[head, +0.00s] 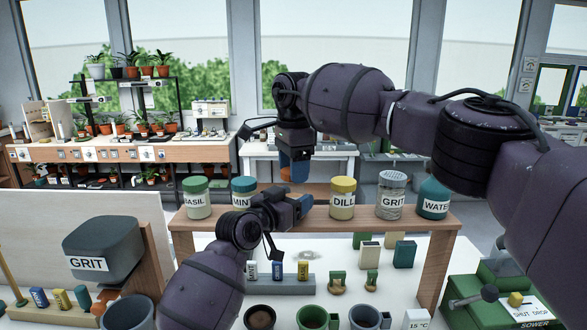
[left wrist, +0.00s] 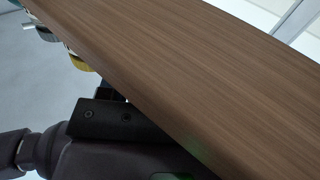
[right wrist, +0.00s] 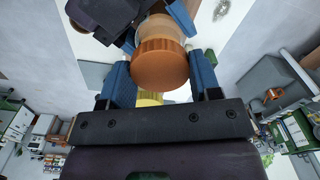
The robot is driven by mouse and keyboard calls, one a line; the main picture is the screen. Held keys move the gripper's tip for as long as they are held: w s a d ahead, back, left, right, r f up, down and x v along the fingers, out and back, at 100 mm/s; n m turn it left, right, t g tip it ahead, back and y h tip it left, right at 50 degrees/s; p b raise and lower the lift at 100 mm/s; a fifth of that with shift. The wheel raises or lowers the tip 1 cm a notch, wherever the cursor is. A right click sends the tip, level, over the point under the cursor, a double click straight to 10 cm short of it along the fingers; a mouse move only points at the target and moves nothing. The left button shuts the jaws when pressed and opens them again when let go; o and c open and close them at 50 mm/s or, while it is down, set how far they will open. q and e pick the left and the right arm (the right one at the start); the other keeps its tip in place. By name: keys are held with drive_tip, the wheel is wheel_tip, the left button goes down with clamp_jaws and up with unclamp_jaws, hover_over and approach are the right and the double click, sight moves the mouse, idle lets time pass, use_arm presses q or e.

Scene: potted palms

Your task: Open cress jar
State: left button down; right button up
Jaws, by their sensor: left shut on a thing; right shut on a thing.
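An orange lid (right wrist: 160,65) is between the blue fingers of my right gripper (head: 295,165), which is shut on it above the shelf. It also shows in the head view (head: 299,173). Below it, the right wrist view shows a pale round jar (right wrist: 160,27), taken to be the cress jar, at the fingers of my left gripper (head: 300,206). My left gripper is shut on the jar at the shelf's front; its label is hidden. In the head view, a strip of background shows between the lid and my left gripper, but the exact gap is unclear.
On the wooden shelf (head: 330,222) stand jars of basil (head: 198,202), mint (head: 243,187) and dill (head: 343,203), with a grit shaker (head: 391,200) and water bottle (head: 433,203) at right. The board (left wrist: 200,70) fills much of the left wrist view. Pots stand below.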

drive_tip(key=shift+r, duration=2)
use_arm(q)
drive_tip(key=shift+c, duration=1)
unclamp_jaws()
use_arm(e)
drive_tip(key=shift+r, duration=0.4)
use_arm(q)
drive_tip(key=v, duration=1.2)
drive_tip(key=shift+s, duration=0.2)
use_arm(e)
drive_tip(key=shift+s+a, duration=0.1)
drive_tip(key=shift+s, duration=0.05)
